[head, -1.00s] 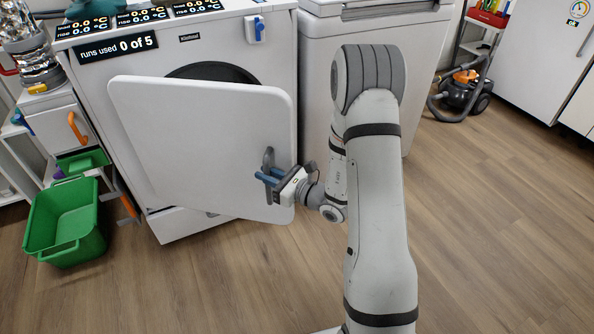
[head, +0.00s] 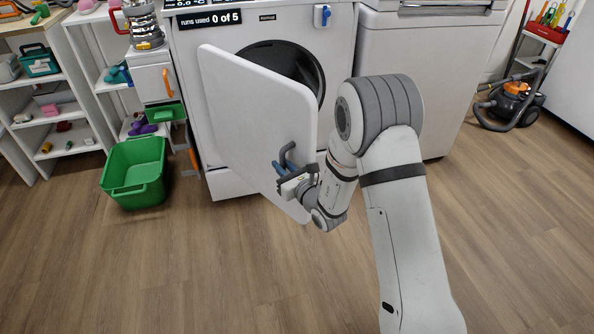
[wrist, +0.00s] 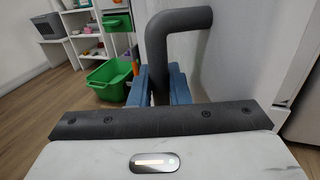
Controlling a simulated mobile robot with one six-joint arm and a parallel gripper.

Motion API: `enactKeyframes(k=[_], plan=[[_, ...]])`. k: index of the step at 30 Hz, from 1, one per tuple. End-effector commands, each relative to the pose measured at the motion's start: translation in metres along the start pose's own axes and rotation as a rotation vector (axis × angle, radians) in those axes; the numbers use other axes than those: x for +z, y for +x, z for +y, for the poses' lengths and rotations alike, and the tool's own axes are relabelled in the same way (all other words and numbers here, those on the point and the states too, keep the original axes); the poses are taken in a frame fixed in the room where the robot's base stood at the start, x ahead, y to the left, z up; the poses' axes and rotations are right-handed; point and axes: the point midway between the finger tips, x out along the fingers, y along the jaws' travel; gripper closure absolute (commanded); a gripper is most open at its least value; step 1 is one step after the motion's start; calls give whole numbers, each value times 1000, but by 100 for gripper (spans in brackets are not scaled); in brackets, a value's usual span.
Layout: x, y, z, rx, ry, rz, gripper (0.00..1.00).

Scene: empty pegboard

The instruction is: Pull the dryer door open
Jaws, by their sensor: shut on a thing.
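The white dryer (head: 230,45) stands at the back, with its round dark opening (head: 290,62) partly showing behind the door. The white dryer door (head: 255,110) is partly open, swung out toward me and hinged on its left. A dark grey bar handle (head: 287,152) is on the door's outer face near its right edge. My gripper (head: 283,170) is at the handle, with its blue fingers closed around it. In the wrist view the bent handle (wrist: 180,25) runs down between the blue fingers (wrist: 160,88). The lower end of the handle is hidden there.
A green bin (head: 135,172) stands on the floor left of the dryer, near the shelves (head: 60,100). A white chest appliance (head: 425,60) is to the right. A vacuum cleaner (head: 512,103) sits at the far right. The wood floor in front is clear.

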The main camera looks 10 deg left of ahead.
Motion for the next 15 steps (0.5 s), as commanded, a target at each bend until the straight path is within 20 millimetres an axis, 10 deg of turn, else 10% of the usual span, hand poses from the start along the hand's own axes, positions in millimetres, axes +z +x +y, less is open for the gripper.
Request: enactKeyframes(k=[15], plan=[[4,12,9,3,-4,-10,100]])
